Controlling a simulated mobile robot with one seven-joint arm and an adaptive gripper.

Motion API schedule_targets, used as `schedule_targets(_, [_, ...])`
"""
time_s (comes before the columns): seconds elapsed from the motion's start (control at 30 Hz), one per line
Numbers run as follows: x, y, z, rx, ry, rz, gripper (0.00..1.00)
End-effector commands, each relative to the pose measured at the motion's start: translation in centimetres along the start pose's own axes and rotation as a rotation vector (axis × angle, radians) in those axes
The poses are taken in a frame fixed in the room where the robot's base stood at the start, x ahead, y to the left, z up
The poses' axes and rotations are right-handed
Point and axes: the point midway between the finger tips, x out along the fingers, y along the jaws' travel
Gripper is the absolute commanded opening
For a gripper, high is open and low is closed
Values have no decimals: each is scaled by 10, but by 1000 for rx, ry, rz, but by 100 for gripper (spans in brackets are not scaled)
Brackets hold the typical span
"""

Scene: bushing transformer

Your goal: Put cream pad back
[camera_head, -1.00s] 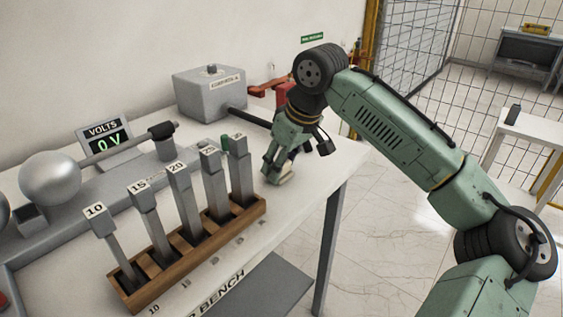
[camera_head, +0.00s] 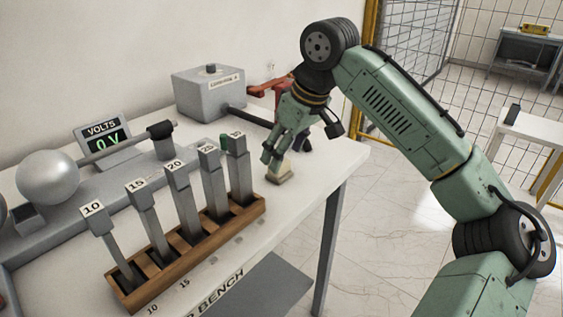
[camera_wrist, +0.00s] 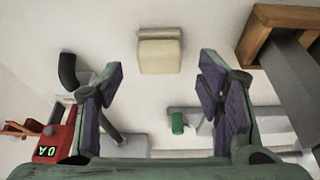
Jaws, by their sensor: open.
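The cream pad (camera_head: 281,173) is a small pale block on the white bench top, near the bench's right edge. In the wrist view the cream pad (camera_wrist: 160,52) lies ahead of the fingertips, roughly between them and apart from both. My gripper (camera_head: 275,153) is just above the pad in the head view, pointing down. In the wrist view my gripper (camera_wrist: 160,75) has its two purple-lined fingers wide apart with nothing between them.
A wooden rack (camera_head: 190,255) with several numbered grey bars stands left of my gripper. A grey box (camera_head: 208,92) and a red device (camera_wrist: 55,140) are behind. A volts display (camera_head: 103,138) reads 0. The bench's front right corner is mostly clear.

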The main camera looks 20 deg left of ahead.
Motion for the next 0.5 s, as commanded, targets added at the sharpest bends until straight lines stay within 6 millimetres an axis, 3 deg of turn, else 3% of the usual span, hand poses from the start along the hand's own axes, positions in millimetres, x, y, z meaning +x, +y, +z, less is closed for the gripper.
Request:
schedule_targets(0.23, [-52,0,0,-1,2,0,60])
schedule_targets(0.5, [-80,-1,0,-2,0,-1,60])
